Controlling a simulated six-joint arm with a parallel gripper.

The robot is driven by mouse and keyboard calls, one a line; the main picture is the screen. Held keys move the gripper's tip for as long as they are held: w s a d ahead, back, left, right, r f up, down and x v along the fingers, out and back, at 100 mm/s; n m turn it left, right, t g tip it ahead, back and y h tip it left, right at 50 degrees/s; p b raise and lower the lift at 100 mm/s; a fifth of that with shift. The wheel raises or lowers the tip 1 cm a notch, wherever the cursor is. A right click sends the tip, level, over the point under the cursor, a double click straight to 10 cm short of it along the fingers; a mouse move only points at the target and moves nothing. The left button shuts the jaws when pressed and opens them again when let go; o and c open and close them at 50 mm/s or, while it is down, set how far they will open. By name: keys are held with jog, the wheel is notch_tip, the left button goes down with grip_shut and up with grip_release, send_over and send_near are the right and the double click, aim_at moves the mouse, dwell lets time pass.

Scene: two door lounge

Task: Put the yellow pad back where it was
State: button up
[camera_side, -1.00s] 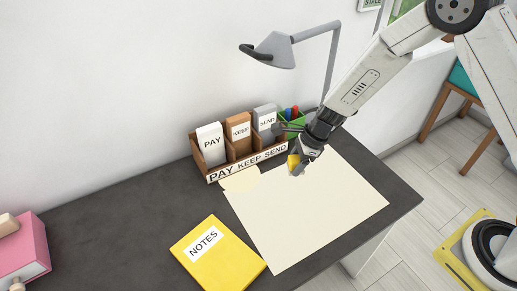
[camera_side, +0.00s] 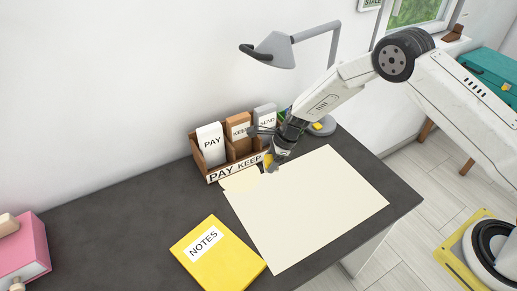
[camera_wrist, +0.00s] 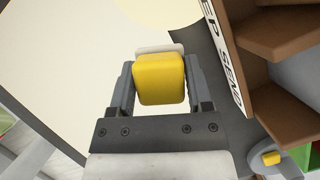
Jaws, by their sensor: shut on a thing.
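The yellow pad (camera_wrist: 160,78) is a small rounded yellow block with a whitish part showing behind its far edge. My gripper (camera_wrist: 158,85) is shut on it, with one finger on each side. In the side view my gripper (camera_side: 271,163) holds the pad (camera_side: 267,161), mostly hidden by the fingers, over the back left part of the large cream sheet (camera_side: 310,205), close in front of the letter sorter (camera_side: 215,174). I cannot tell whether the pad touches the sheet.
A yellow NOTES book (camera_side: 215,262) lies in front. A pale round patch (camera_side: 240,180) is beside the sheet's corner.

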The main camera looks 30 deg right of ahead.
jog(key=shift+w+f, duration=0.2)
jog(key=shift+f, duration=0.15)
jog(key=shift+w+a+f, duration=0.1)
jog(key=shift+w+f, duration=0.1)
jog(key=shift+f, duration=1.4)
jog(key=shift+f, duration=0.15)
jog(key=o, duration=1.2)
